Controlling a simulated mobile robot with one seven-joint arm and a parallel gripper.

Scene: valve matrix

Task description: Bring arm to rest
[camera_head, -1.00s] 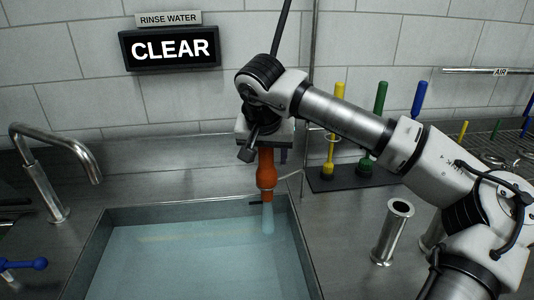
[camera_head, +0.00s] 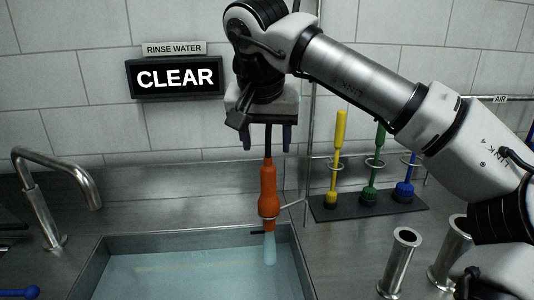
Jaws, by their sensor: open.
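My gripper (camera_head: 267,138) is in the upper middle of the head view, pointing down with its two dark purple fingers spread apart. It is open and holds nothing. Below it an orange spray nozzle (camera_head: 267,190) hangs upright at the sink's back right edge, on a thin holder arm. The dark hose or rod at its top passes between my fingers without visible contact. Pale water comes from the nozzle's lower end. My arm reaches in from the right side of the picture.
The sink basin (camera_head: 95,268) holds water. A faucet (camera_head: 50,195) stands at left. A sign (camera_head: 176,77) reads CLEAR. Yellow (camera_head: 338,155), green (camera_head: 373,160) and blue (camera_head: 406,180) brushes stand in a rack. Metal cylinders (camera_head: 400,262) stand at lower right.

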